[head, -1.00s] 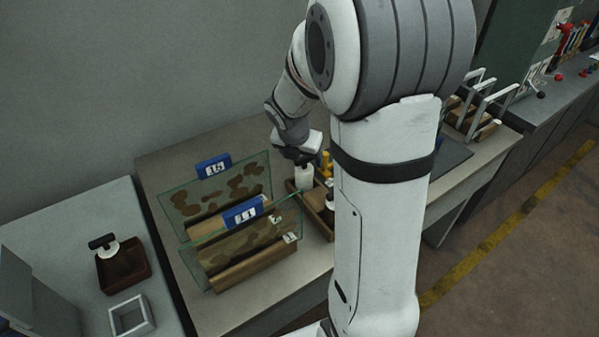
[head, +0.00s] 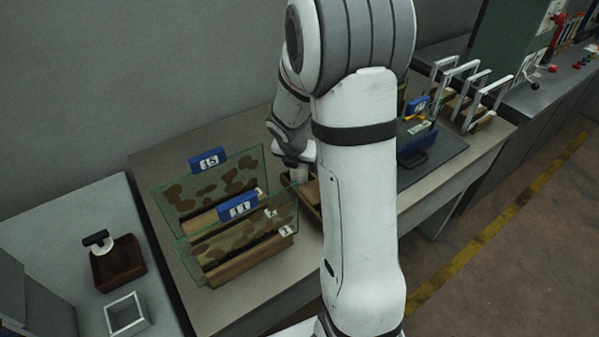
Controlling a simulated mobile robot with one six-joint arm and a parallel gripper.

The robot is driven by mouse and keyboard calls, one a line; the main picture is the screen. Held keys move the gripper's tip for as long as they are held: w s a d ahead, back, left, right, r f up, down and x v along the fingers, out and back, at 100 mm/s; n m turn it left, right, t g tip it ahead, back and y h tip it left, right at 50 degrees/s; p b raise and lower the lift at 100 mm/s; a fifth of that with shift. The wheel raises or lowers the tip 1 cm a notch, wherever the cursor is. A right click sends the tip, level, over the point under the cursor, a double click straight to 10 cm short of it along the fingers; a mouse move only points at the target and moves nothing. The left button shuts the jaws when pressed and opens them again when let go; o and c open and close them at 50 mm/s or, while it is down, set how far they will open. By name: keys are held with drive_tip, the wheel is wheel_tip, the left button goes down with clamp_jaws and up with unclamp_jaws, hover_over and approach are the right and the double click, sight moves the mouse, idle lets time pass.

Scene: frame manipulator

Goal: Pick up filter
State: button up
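My gripper (head: 298,172) is at the end of my arm, pointing down over a brown wooden tray (head: 312,206) beside the glass panels. A small white piece shows just under it, and I cannot tell whether that is a held thing or part of the gripper. The fingers are too small and too hidden to judge. I cannot make out for certain which thing is the filter. My arm hides most of the tray and what stands in it.
Two glass panels with brown patches stand in wooden bases, with blue tags 15 (head: 209,160) and 11 (head: 238,207). A dark mat (head: 447,152) with a blue-based item lies right of my arm.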

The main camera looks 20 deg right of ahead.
drive_tip(key=c, duration=0.8)
drive_tip(key=shift+r, duration=0.1)
